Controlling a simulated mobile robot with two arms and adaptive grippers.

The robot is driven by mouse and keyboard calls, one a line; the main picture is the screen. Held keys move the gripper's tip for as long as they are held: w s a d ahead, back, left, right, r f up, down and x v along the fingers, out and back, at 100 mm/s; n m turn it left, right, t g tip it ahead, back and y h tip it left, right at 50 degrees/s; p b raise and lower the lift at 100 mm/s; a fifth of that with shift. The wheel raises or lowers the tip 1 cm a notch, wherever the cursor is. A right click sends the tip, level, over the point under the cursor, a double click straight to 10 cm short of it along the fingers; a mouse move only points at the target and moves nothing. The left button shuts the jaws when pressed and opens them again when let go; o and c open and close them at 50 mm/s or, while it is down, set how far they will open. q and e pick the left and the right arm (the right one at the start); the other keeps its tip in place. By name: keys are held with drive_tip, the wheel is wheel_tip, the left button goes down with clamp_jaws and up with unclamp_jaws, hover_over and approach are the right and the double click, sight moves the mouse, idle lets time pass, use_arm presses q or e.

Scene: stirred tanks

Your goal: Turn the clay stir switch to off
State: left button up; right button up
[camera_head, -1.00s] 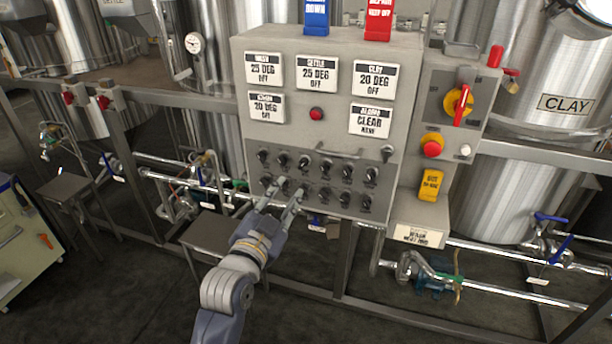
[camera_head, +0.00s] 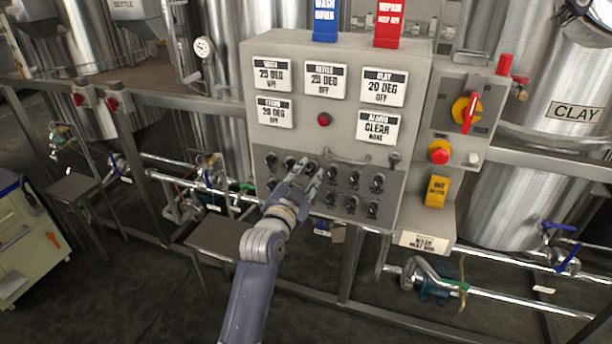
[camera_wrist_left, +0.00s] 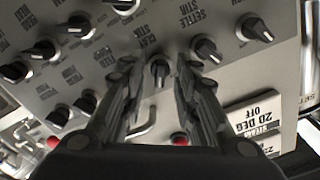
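The grey control panel (camera_head: 335,110) carries two rows of black knob switches on its lower half. My left gripper (camera_head: 309,176) is at these switches, in front of the upper row, left of the panel's middle. In the left wrist view the fingers (camera_wrist_left: 158,85) are spread apart, with one black knob (camera_wrist_left: 158,72) showing between their tips; I cannot tell whether they touch it. Another knob (camera_wrist_left: 207,50) beside the right finger is near a "settle stir" label.
A handle bar (camera_head: 346,157) juts from the panel above the switches; a bar also shows between the fingers in the wrist view. A red button (camera_head: 324,119) sits among the displays. A red rotary handle (camera_head: 467,113) and red stop button (camera_head: 439,152) stand right. A small table (camera_head: 222,236) is below left.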

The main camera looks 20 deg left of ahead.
use_arm(q)
drive_tip(key=shift+c, duration=0.5)
clamp_jaws()
